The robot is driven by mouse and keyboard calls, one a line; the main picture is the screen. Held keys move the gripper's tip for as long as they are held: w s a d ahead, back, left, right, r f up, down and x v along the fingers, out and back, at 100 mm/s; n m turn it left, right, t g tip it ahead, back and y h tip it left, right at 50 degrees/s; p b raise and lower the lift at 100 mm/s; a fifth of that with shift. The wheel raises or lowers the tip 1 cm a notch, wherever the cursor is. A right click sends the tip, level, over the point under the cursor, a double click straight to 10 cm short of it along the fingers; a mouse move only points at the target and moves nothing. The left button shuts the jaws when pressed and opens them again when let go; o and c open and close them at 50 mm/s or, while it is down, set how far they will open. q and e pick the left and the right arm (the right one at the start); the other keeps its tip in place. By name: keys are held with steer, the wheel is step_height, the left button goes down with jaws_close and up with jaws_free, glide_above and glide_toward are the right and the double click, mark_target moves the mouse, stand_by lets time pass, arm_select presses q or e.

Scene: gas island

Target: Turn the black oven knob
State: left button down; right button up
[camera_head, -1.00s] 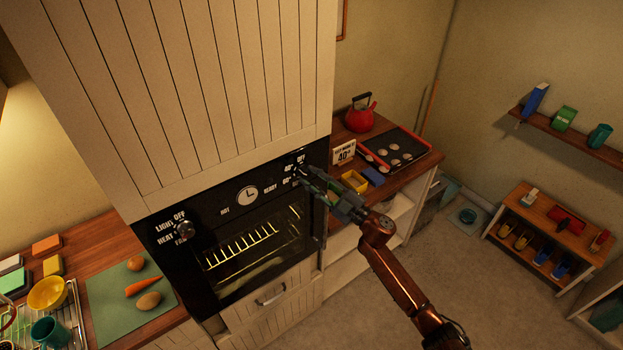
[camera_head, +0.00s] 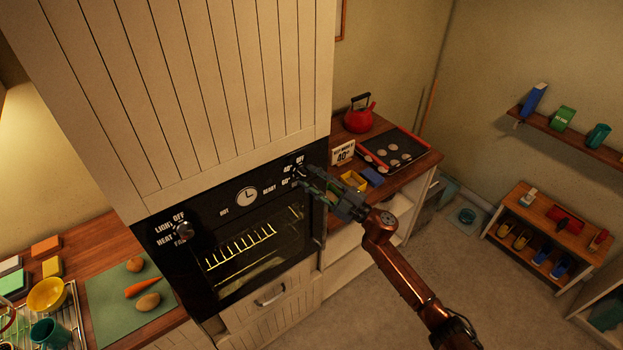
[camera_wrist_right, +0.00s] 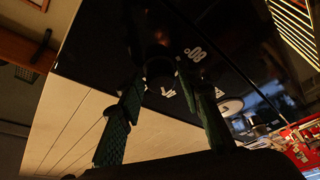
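The black oven knob (camera_head: 301,172) is at the right end of the oven's black control panel (camera_head: 222,205), beside the "OFF" and "40" marks. It also shows, very dark, in the right wrist view (camera_wrist_right: 160,68). My right gripper (camera_head: 304,186) is at the panel, just below and in front of this knob. In the wrist view its two green fingers (camera_wrist_right: 161,80) are apart, with the knob between or just beyond their tips. I cannot tell whether they touch it. My left gripper is not in view.
Floor (camera_head: 480,270) at right is open.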

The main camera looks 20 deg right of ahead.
steer(key=shift+o, duration=1.1)
steer(key=v, duration=1.2)
